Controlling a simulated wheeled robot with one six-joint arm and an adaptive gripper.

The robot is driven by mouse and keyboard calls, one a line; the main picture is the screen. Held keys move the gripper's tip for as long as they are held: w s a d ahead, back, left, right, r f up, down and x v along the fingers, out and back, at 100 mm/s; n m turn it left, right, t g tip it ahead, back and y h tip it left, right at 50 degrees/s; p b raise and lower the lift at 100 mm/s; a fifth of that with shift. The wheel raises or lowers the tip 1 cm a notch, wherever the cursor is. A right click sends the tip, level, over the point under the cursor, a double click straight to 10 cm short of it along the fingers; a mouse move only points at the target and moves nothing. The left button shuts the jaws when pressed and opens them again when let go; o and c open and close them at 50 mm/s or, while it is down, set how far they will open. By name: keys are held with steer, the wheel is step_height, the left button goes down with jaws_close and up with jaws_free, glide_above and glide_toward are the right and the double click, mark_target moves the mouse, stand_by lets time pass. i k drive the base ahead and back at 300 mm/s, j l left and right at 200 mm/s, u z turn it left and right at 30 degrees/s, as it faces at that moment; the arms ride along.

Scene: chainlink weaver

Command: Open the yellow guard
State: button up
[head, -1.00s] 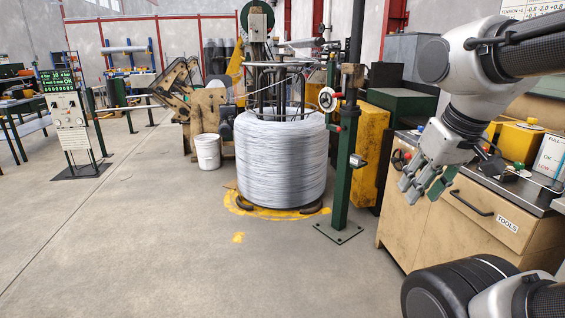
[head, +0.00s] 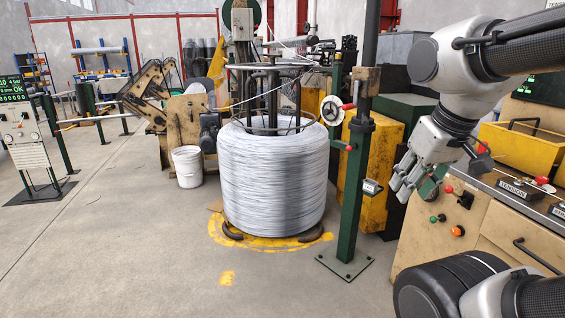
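A yellow box-shaped cover (head: 525,150) with a black handle on top sits on the bench at the right. A tall yellow housing (head: 365,155) stands behind the green post. I cannot tell for certain which of these is the guard. Part of the bench top behind my gripper is hidden.
A large wire coil (head: 273,180) stands on a yellow floor ring. The bench (head: 440,225) has buttons and a drawer. A white bucket (head: 187,167) stands left; floor at front left is clear.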

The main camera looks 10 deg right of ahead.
mark_target(532, 151)
steer(key=i+z, duration=0.2)
steer(key=i, duration=0.2)
steer(key=i+j+z, duration=0.2)
steer(key=i, duration=0.2)
steer(key=i+z, duration=0.3)
steer(key=z, duration=0.15)
steer(key=i+j+z, duration=0.1)
steer(key=i+z, duration=0.2)
steer(key=z, duration=0.2)
steer(key=i+j+z, duration=0.2)
steer(key=z, duration=0.25)
steer(key=i+j+z, duration=0.2)
steer(key=i, duration=0.2)
steer(key=i+j+z, duration=0.25)
steer(key=i, duration=0.15)
